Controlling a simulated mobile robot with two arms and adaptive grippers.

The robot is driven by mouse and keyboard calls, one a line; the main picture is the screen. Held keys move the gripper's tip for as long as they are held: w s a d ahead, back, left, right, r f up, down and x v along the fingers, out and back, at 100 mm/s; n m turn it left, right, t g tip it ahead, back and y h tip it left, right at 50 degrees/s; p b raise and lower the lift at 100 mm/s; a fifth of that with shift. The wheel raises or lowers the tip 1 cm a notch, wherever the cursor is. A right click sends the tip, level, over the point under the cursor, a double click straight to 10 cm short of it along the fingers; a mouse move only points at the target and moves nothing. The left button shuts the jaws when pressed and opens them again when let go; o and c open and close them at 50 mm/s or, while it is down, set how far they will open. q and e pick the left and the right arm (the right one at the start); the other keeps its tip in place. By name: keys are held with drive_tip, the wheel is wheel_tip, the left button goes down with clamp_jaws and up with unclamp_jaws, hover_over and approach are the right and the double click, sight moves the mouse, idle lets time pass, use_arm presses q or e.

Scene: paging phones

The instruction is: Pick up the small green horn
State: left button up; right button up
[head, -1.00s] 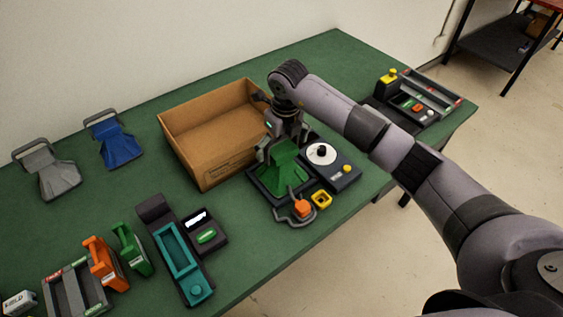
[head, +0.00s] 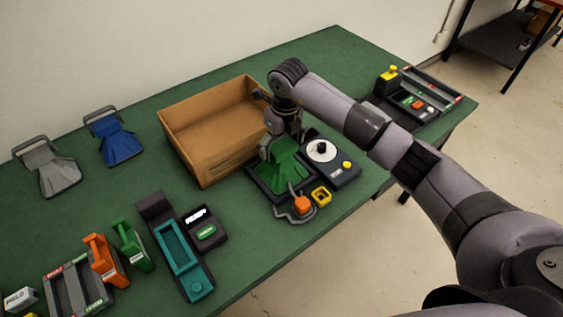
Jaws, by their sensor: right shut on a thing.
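The small green horn (head: 284,168) sits at its dark base tray (head: 265,191), right of the cardboard box. My right gripper (head: 281,140) comes down over the horn from above and is shut on its upper part, which the fingers partly hide. I cannot tell whether the horn touches the tray. My left gripper is not in view.
An open cardboard box (head: 213,136) stands close behind and left of the gripper. A dark unit with a white dial (head: 322,151) is just to the right. An orange button (head: 302,203) and yellow piece (head: 321,196) lie in front. Grey (head: 47,170) and blue (head: 115,140) horns stand left.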

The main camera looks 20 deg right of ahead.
drive_tip(key=c, duration=0.6)
drive_tip(key=shift+c, duration=0.4)
drive_tip(key=shift+r, duration=0.15)
